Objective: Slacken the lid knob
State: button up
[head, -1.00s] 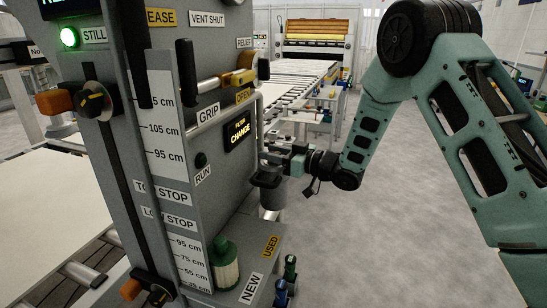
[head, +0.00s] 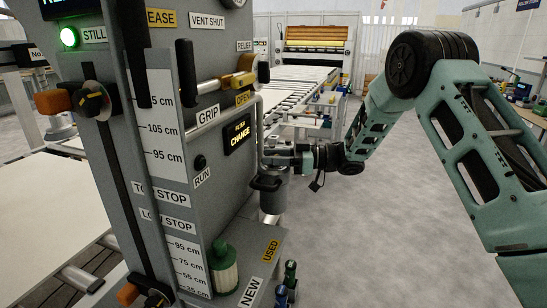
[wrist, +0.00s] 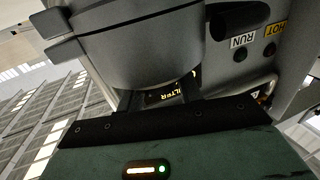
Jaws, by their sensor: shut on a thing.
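A dark grey filter canister (head: 272,190) with a side handle is mounted on the near right side of the grey machine panel. It fills the upper part of the wrist view as a round grey body (wrist: 135,55) with lugs at the left. My gripper (head: 281,158) reaches in level from the right, just above the canister. It is shut on the lid knob at the canister's top; the jaws hide most of the knob. In the wrist view only my gripper's dark front edge and green housing show clearly.
A lit "CHANGE" display (head: 239,133) and a pipe (head: 260,120) are close to my gripper. A white-and-green filter (head: 224,266) stands on the lower shelf, near the "USED" (head: 271,250) and "NEW" (head: 250,292) labels. Open floor lies right of the machine.

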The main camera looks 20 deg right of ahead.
jog(key=o, duration=1)
jog(key=b+v, duration=0.4)
jog(key=v, duration=1.3)
jog(key=shift+s+d, duration=0.1)
jog(key=shift+d, duration=0.1)
jog(key=shift+c, duration=0.2)
